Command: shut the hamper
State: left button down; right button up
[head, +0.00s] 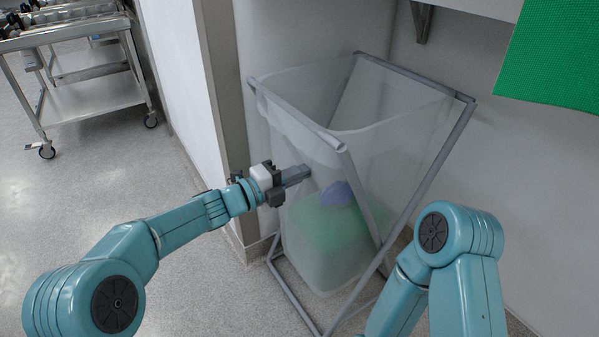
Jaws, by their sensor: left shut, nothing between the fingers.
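The hamper (296,235) is a translucent whitish bag hung in a grey metal frame (419,187). It stands on the floor by the wall, and its top is open. A green bundle and a blue item (336,194) show dimly through the bag. My left gripper (303,174) is shut and empty, in front of the left side of the bag below the rim. I cannot tell whether its tips touch the bag. My right arm (462,232) is at the lower right, and its gripper does not show.
A metal cart (95,103) on casters stands at the far left. A white wall end (185,80) is left of the hamper, close behind my left arm. A green panel (553,60) and a shelf bracket are at the upper right. The floor at left is clear.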

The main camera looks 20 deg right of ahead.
pick_arm(q)
jog(key=shift+d+r, duration=0.2)
jog(key=shift+d, duration=0.1)
pick_arm(e)
jog(key=shift+w+d+r, duration=0.1)
jog(key=shift+d, duration=0.15)
pick_arm(q)
jog(key=shift+a, duration=0.1)
